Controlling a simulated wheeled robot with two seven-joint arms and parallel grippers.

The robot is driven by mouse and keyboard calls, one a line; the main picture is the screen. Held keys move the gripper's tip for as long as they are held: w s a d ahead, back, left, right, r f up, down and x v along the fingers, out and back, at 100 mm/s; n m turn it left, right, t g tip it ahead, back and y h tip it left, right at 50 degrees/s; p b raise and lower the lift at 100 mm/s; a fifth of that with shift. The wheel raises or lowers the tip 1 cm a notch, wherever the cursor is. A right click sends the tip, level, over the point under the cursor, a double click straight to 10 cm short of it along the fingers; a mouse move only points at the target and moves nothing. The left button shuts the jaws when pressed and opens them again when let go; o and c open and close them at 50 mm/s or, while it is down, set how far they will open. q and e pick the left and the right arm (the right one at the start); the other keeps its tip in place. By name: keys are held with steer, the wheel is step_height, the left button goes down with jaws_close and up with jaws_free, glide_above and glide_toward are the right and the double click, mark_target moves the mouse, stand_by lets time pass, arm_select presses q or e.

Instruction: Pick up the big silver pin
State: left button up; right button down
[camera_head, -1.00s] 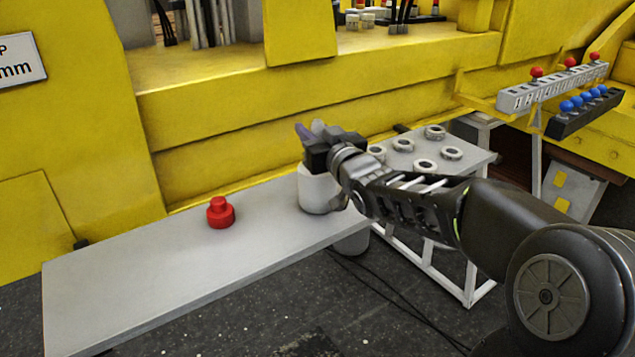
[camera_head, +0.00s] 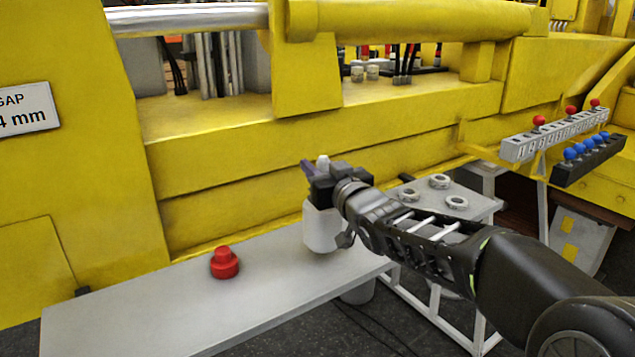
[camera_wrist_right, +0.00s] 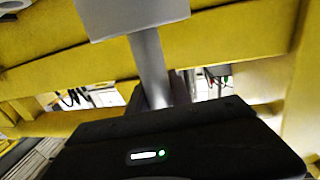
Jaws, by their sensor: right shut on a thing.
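The big silver pin shows in the head view as a pale, thick cylinder (camera_head: 321,230) under my right gripper, with a narrower tip rising above the jaws. In the right wrist view its grey shaft (camera_wrist_right: 149,60) runs up to a wide pale end block. My right gripper (camera_head: 325,183) is shut on the pin, which looks upright. The pin is over the right end of the grey bench (camera_head: 150,310) and appears slightly raised; the gap beneath it is hard to judge. My left gripper is not in view.
A red stepped knob-like part (camera_head: 224,263) stands on the bench, left of the pin. A small table with several metal rings (camera_head: 440,181) is at the right. The yellow machine wall (camera_head: 240,175) rises close behind the bench. A rack with red balls (camera_head: 540,140) is further right.

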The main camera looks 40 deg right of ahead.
step_height(320, 180, up, 7)
steer(key=shift+p, duration=0.45)
steer(key=shift+r, duration=0.1)
step_height(320, 180, up, 2)
steer(key=shift+r+p, duration=0.1)
steer(key=shift+p, duration=0.8)
